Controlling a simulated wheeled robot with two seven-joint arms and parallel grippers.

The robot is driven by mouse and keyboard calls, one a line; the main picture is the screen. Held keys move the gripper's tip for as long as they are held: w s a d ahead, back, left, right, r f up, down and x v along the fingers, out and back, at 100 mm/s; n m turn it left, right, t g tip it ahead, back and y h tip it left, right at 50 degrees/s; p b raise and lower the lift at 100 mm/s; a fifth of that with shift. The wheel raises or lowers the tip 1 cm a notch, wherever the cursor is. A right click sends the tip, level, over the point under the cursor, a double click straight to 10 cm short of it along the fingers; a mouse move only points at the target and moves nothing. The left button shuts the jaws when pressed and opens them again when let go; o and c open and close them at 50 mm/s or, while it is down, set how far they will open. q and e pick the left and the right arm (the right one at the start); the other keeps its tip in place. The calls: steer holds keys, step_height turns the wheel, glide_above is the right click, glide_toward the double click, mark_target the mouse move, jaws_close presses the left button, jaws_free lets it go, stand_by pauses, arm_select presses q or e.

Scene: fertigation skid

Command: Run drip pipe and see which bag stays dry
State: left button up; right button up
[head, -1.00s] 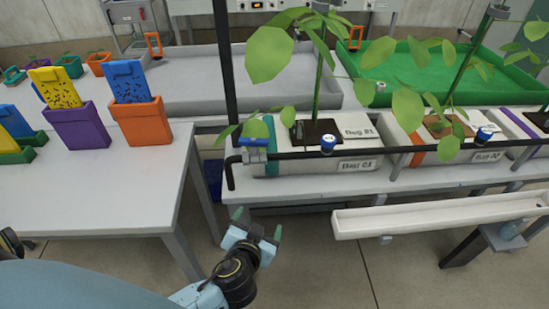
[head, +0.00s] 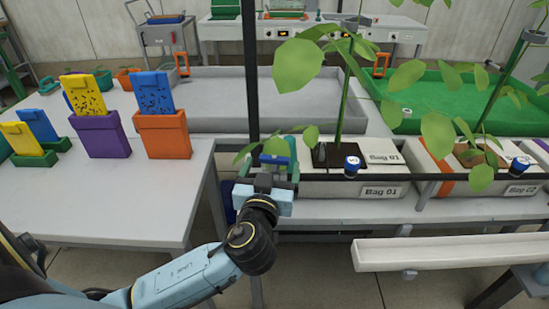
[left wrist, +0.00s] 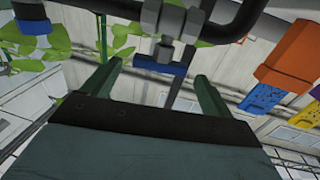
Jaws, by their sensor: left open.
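My left gripper (head: 271,165) is open, its green fingers either side of a blue valve handle (head: 275,147) on the black drip pipe (head: 330,178). In the left wrist view the handle (left wrist: 158,66) lies beyond and between the spread fingertips; I see no grip on it. The pipe runs along the front of the bags. Bag 01 (head: 342,187) is just right of the gripper, and Bag 02 (head: 490,187) is farther right. Each has a plant and a blue-capped dripper, one at Bag 01 (head: 351,167) and one at Bag 02 (head: 519,166). My right gripper is not in view.
A white table (head: 90,205) at left holds purple (head: 100,136) and orange (head: 163,135) holders with cards. A white gutter (head: 450,252) sits low at right. A black upright post (head: 250,70) stands just behind the gripper. Grey (head: 200,102) and green (head: 440,108) trays lie behind.

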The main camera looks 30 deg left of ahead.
mark_target(273, 161)
arm_select(q)
steer(key=shift+x, duration=1.9)
steer(key=c, duration=1)
